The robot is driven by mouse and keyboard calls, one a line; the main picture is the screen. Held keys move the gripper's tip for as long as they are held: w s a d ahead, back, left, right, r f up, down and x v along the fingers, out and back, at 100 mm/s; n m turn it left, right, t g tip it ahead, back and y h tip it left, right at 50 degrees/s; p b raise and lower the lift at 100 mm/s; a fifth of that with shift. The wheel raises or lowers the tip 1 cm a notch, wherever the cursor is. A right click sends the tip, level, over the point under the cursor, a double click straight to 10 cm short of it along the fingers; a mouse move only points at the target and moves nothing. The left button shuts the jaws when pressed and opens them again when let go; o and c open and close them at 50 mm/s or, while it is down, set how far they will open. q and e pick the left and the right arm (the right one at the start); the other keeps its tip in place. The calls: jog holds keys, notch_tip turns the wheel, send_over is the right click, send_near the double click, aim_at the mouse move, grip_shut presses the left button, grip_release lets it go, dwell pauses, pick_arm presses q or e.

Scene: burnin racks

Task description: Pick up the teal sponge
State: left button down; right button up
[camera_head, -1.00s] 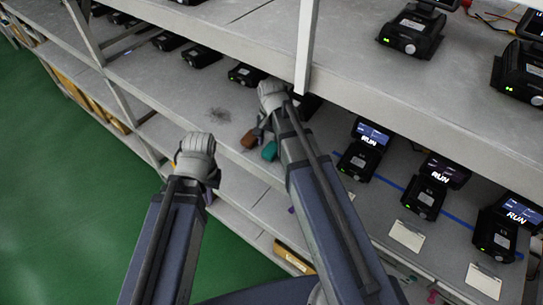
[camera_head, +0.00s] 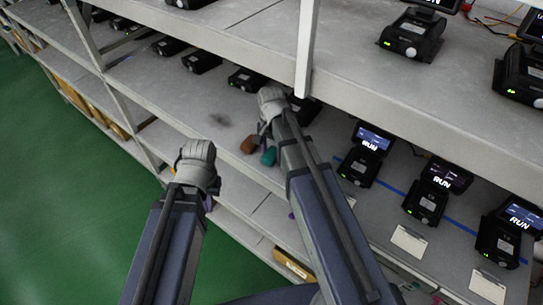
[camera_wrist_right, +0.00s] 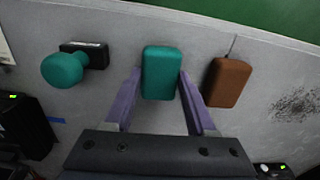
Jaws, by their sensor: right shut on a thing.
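The teal sponge (camera_wrist_right: 161,70) is a rounded block in the right wrist view, between the two purple fingers of my right gripper (camera_wrist_right: 160,82). The fingers are shut on its sides near the shelf surface. In the head view the teal sponge (camera_head: 268,156) shows beside my right gripper (camera_head: 264,135), whose fingers are mostly hidden. My left gripper (camera_head: 198,163) hangs in front of the shelf, away from the sponge, seen from behind, so its fingers do not show.
A brown block (camera_wrist_right: 228,82) lies close right of the sponge. A teal round-knobbed object with a dark base (camera_wrist_right: 86,56) lies left. A dark smudge (camera_wrist_right: 297,104) marks the shelf. An upright post (camera_head: 306,50), upper shelf and several black devices (camera_head: 366,155) stand around my right arm.

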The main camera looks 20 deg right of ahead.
jog(key=shift+c, duration=1.2)
pick_arm(q)
jog(key=shift+r, duration=0.2)
pick_arm(e)
jog(key=shift+r, duration=0.25)
